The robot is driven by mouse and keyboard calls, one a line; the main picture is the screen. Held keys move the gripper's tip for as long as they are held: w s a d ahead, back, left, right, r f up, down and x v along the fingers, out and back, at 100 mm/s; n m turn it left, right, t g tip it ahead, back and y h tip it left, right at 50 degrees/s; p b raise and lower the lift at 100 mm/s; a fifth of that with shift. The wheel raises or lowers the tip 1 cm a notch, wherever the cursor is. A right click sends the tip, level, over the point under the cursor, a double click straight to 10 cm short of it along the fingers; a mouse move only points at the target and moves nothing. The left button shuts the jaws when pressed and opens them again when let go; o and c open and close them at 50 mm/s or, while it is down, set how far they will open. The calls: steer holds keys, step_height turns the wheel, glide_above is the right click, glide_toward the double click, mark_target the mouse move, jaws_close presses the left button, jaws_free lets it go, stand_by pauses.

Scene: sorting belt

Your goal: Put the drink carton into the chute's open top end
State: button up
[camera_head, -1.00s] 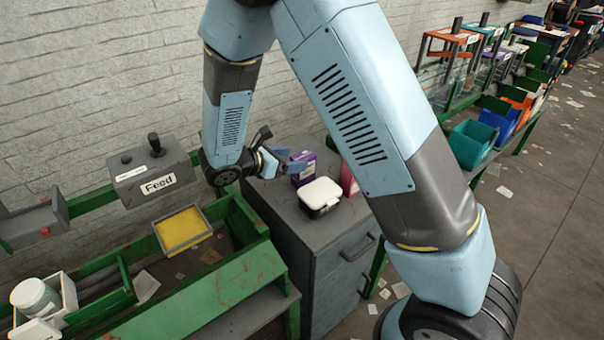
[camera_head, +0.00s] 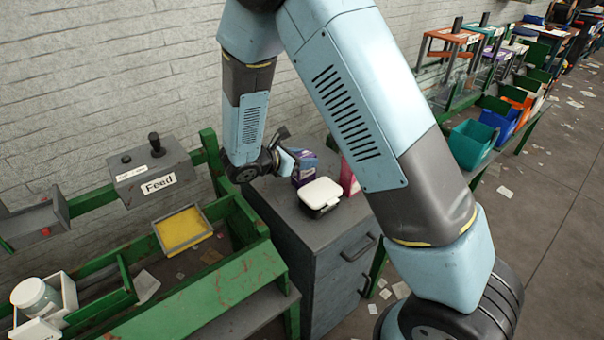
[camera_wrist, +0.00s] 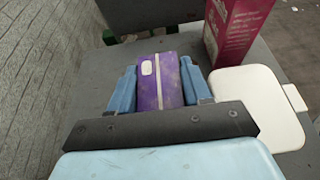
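The purple drink carton (camera_head: 306,169) with a pale strip stands on the grey cabinet top, beside a white-lidded box. In the wrist view the carton (camera_wrist: 160,82) shows between the two blue fingers of my gripper (camera_wrist: 158,70). One finger is on each side of it, with narrow gaps visible, so the gripper looks open around it. In the head view my gripper (camera_head: 293,160) is at the carton's left side and partly covers it. I cannot clearly pick out the chute or its open top end.
The white-lidded box (camera_head: 320,194) stands close to the carton's front right. A pink box (camera_head: 349,178) stands behind it, partly hidden by my arm. The cabinet (camera_head: 300,235) adjoins a green-framed belt station with a yellow tray (camera_head: 183,230) and a Feed control box (camera_head: 152,172).

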jaws_close()
